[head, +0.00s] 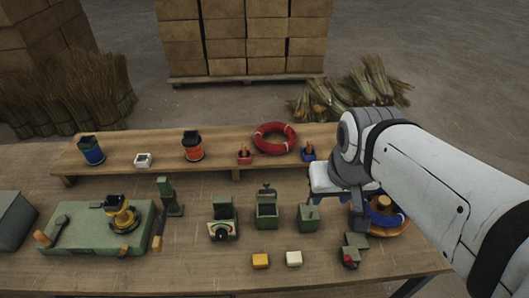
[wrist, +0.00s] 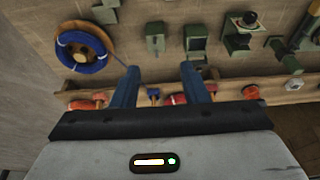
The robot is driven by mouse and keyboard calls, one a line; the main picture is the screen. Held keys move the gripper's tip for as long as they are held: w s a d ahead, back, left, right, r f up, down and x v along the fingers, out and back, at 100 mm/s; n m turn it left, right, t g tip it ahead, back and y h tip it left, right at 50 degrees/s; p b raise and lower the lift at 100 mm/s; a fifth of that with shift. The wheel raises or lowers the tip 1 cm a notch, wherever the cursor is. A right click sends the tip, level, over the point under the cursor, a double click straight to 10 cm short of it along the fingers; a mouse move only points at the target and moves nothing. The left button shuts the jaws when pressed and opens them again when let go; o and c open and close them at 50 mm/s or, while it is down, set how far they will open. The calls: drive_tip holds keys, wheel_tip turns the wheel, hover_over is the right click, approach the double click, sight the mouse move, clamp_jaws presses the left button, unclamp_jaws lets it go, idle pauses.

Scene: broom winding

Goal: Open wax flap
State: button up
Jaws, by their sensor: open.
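No part is clearly marked as the wax flap. A small green box (head: 308,216) with a knob on top looks closed; it also shows in the wrist view (wrist: 155,39). To its left stands a larger green box (head: 266,209) with an upright piece at its back; it also shows in the wrist view (wrist: 196,40). A yellow block (head: 261,260) and a white block (head: 293,258) lie in front of the boxes. My gripper (head: 358,212) is to the right of the small box, above the table. In the wrist view its blue fingers (wrist: 160,85) are apart, with nothing held between them.
A blue coil (wrist: 83,47) on a wooden disc lies by my gripper. A green piece with a red knob (head: 351,254) stands at the front right. A dial device (head: 222,220) stands left of the boxes. A raised shelf (head: 205,166) with a red ring (head: 275,138) runs behind.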

drive_tip(key=w+a+f+g+b, duration=0.1)
drive_tip(key=w+a+f+b, duration=0.2)
drive_tip(key=w, duration=0.4)
drive_tip(key=w+a+f+g+b, duration=0.1)
drive_tip(key=w+a+f+b, duration=0.15)
drive_tip(key=w, duration=0.45)
drive_tip(key=g+b, duration=0.1)
drive_tip(key=b, duration=0.3)
approach(266, 187)
drive_tip(key=shift+w+d, duration=0.15)
drive_tip(key=shift+w, duration=0.55)
drive_tip(key=shift+w+f, duration=0.1)
drive_tip(key=shift+f, duration=0.05)
wheel_tip(266, 187, down, 7)
drive_tip(key=shift+f+p, duration=0.25)
drive_tip(key=shift+p, duration=0.05)
drive_tip(key=shift+c, duration=0.3)
clamp_jaws()
